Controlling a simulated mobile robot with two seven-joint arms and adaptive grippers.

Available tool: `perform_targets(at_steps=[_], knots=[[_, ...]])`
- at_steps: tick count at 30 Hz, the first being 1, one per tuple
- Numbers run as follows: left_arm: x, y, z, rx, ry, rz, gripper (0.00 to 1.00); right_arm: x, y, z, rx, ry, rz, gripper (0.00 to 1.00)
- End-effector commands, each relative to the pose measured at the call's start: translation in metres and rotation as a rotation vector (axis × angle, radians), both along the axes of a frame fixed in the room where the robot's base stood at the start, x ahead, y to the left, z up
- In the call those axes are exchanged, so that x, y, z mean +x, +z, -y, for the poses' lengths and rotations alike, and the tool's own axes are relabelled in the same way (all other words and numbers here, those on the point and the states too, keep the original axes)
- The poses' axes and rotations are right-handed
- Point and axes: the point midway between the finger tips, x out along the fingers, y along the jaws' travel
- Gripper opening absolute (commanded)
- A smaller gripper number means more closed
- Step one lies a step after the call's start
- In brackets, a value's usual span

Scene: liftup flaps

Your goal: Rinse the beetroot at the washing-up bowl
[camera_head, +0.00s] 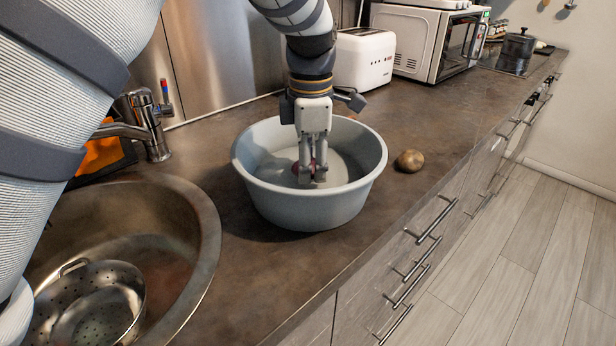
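The washing-up bowl (262,190) is a round grey-blue tub standing on the counter, right of the sink. My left gripper (312,177) points straight down inside it, with its fingertips low near the bottom. A dark red beetroot (296,168) shows beside and behind the fingers, mostly hidden by them. The fingers look closed on it, with a small gap between them. Whether the beetroot touches the bowl's bottom cannot be told. My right gripper is not in view.
A brown potato-like vegetable (409,160) lies just right of the bowl. The sink (185,225) with a metal colander (95,300) and a tap (150,120) is at left. A white toaster (363,60) and a microwave (425,40) stand behind. The counter's front right is clear.

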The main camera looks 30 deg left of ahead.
Motion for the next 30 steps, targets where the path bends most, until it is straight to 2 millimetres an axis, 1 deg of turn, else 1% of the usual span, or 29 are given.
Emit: perform_targets(at_steps=[1,3,18,30], knots=[[0.0,0.01,0.0,0.0,0.0,0.009,0.13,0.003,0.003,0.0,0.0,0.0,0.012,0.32],[0.0,0.018,0.0,0.0,0.0,0.011,0.13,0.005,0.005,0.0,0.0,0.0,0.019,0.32],[0.0,0.069,0.0,0.001,-0.001,0.009,0.13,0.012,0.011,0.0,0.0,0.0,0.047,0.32],[0.0,0.108,0.0,0.001,0.0,0.007,0.13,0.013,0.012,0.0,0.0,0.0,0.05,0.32]])
